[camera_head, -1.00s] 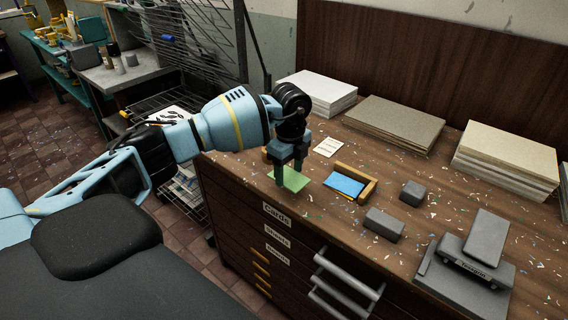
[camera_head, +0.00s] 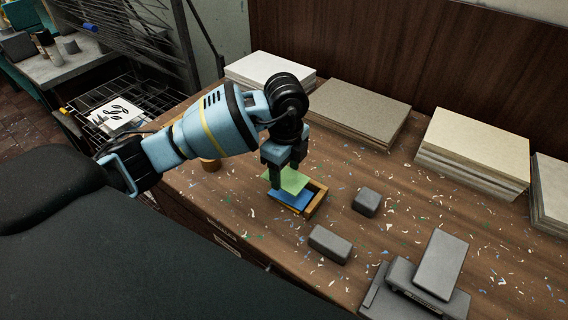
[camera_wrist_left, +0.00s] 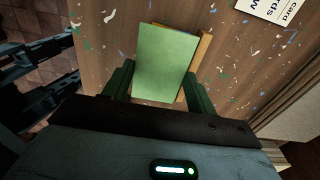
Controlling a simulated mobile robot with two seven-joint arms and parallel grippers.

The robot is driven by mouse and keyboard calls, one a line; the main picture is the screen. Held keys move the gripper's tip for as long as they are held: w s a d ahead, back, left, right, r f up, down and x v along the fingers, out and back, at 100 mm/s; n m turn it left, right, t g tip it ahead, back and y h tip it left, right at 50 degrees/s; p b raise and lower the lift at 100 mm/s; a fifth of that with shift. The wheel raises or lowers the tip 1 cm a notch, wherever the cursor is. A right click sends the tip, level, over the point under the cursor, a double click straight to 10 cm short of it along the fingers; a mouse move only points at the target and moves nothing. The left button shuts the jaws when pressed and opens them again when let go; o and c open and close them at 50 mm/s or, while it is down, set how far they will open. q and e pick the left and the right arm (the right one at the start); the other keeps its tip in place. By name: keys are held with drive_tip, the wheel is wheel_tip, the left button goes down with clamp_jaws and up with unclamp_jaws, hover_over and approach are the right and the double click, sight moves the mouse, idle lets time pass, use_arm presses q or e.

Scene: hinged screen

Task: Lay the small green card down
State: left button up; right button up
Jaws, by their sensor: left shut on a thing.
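My left gripper (camera_head: 285,174) is shut on the small green card (camera_head: 291,180) and points down over the worktop. The card is roughly flat and overlaps the blue card (camera_head: 290,200) in the head view. The blue card lies against a low wooden corner frame (camera_head: 316,201). I cannot tell how high the green card is above the blue one. My right gripper is not in view.
Two grey blocks (camera_head: 366,201) (camera_head: 330,243) lie right of the frame, with a grey stepped stand (camera_head: 420,278) at front right. Board stacks (camera_head: 357,110) line the back. A white printed card (camera_wrist_left: 272,10) lies beyond the frame. Scraps litter the worktop.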

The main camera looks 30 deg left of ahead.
sight(285, 177)
use_arm(q)
drive_tip(key=shift+s, duration=0.15)
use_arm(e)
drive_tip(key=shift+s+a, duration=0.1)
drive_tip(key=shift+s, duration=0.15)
use_arm(q)
drive_tip(key=shift+r, duration=0.1)
drive_tip(key=shift+f, duration=1.95)
drive_tip(key=shift+r, duration=0.1)
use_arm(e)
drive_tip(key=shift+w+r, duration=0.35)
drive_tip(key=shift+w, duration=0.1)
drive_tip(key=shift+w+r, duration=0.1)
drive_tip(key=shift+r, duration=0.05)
use_arm(q)
drive_tip(key=shift+p, duration=0.4)
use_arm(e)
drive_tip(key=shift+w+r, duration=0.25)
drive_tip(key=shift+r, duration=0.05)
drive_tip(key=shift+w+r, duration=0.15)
use_arm(q)
drive_tip(key=shift+f, duration=1.3)
